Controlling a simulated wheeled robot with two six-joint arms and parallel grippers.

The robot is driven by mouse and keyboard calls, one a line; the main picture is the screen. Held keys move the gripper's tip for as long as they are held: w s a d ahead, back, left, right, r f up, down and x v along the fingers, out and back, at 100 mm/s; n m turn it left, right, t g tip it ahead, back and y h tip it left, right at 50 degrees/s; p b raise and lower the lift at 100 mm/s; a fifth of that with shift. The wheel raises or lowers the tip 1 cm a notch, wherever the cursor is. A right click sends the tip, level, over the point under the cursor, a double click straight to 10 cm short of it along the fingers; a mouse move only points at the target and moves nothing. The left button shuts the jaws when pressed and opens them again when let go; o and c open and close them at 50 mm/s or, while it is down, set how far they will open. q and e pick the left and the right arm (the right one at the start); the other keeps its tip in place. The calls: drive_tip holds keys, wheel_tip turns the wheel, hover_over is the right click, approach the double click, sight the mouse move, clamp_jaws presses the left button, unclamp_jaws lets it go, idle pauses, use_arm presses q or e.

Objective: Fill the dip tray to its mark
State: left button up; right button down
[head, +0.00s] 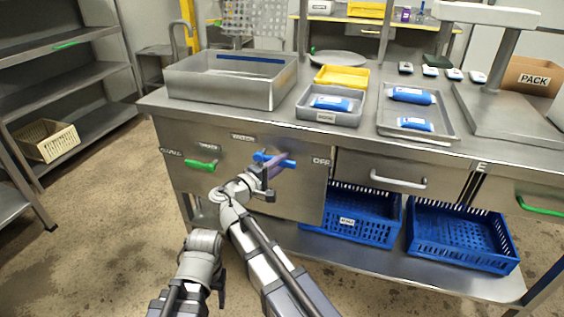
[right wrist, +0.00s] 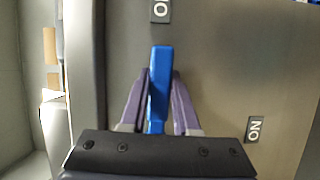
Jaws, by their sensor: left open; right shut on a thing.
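The dip tray (head: 222,94) is a large grey metal tray on the left end of the bench. A blue line (head: 250,59) runs along its inner far wall; I see no clear water in it. My right gripper (head: 270,168) is shut on a blue valve handle (right wrist: 160,80) on the bench's front panel. The handle lies nearly level in the head view and its free end points toward the OFF label (head: 321,161). The ON label (right wrist: 255,129) shows in the right wrist view. My left gripper (head: 220,285) is low in front of the bench, empty and open, partly hidden.
A green handle (head: 202,165) is left of the blue one. A small grey tray (head: 325,117) and a wider tray (head: 442,135) hold blue packs. A yellow tray (head: 342,77) stands behind. Blue crates (head: 372,237) sit on the shelf below. The floor at left is clear.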

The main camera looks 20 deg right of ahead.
drive_tip(key=shift+w+a+f+m+g+y+p, duration=0.1)
drive_tip(key=shift+w+a+f+m+y, duration=0.15)
drive_tip(key=shift+f+m+y, duration=0.55)
drive_tip(key=shift+w+a+f+m+g+y+p, duration=0.15)
drive_tip(key=shift+a+f+m+y, duration=0.15)
drive_tip(key=shift+f+m, duration=0.8)
drive_tip(key=shift+w+a+f+m+g+y+p, duration=0.2)
drive_tip(key=shift+f+m+y, duration=0.3)
drive_tip(key=shift+m, duration=1)
drive_tip(key=shift+a+t, duration=0.1)
drive_tip(key=shift+t, duration=0.15)
drive_tip(key=c, duration=0.6)
unclamp_jaws()
drive_tip(key=shift+c, duration=0.2)
drive_tip(key=shift+s, duration=0.1)
